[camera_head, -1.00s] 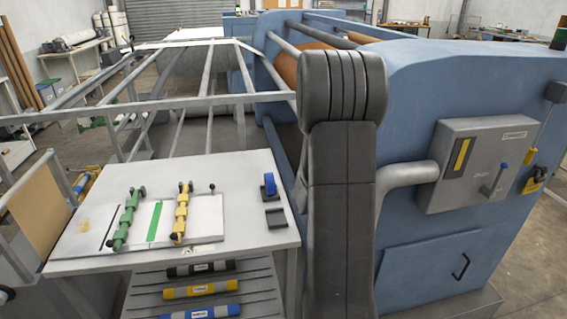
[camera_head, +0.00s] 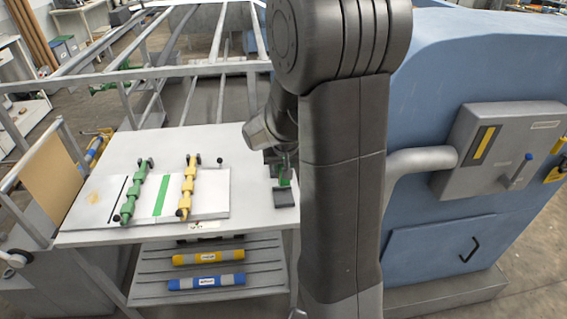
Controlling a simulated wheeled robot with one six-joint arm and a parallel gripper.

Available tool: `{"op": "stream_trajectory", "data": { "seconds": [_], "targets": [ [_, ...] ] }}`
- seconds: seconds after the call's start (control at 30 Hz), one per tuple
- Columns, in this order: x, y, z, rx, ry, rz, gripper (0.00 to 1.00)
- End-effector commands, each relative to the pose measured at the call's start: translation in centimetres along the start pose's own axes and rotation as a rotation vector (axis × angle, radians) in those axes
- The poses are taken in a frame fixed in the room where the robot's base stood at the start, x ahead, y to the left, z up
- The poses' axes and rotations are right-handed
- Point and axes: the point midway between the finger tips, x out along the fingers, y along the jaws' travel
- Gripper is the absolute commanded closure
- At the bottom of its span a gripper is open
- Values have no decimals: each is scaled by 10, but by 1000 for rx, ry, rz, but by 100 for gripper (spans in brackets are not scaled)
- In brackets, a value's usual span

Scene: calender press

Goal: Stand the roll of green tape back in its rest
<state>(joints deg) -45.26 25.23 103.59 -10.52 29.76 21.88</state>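My gripper (camera_head: 281,162) is over the right end of the white table, partly hidden by my own arm. A small part of the roll of green tape (camera_head: 286,175) shows at its fingers, seen nearly edge-on. The gripper appears shut on it, though the fingers are small and dark here. A dark grey rest (camera_head: 286,197) lies on the table just in front of and below the roll, and looks empty. Whether the roll touches the rest or the table cannot be told. The blue roll and its rest are not visible behind my arm.
A white board (camera_head: 205,205) on the table (camera_head: 125,150) carries a green bar (camera_head: 134,191), a green strip (camera_head: 161,196) and a yellow bar (camera_head: 187,187). Yellow (camera_head: 208,256) and blue (camera_head: 207,281) rollers lie on the shelf below. The blue machine (camera_head: 480,90) stands right.

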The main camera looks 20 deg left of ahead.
Motion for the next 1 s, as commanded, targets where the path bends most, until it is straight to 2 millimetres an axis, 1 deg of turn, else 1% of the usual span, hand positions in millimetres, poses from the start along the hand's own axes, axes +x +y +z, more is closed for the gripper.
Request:
{"op": "stream_trajectory", "data": {
  "seconds": [0.03, 0.3, 0.5, 0.63, 0.9, 0.93, 1.0],
  "targets": [
    [8, 0, 3, 0, -1, 1, 93],
    [34, 0, 14, 0, 1, 0, 93],
    [49, 0, 20, 0, 1, 0, 93],
    [52, 0, 21, 0, 2, 0, 93],
    [52, 0, 21, 0, 1, 0, 93],
    [52, 0, 21, 0, 1, 0, 73],
    [52, 0, 21, 0, 1, 0, 59]
  ]
}}
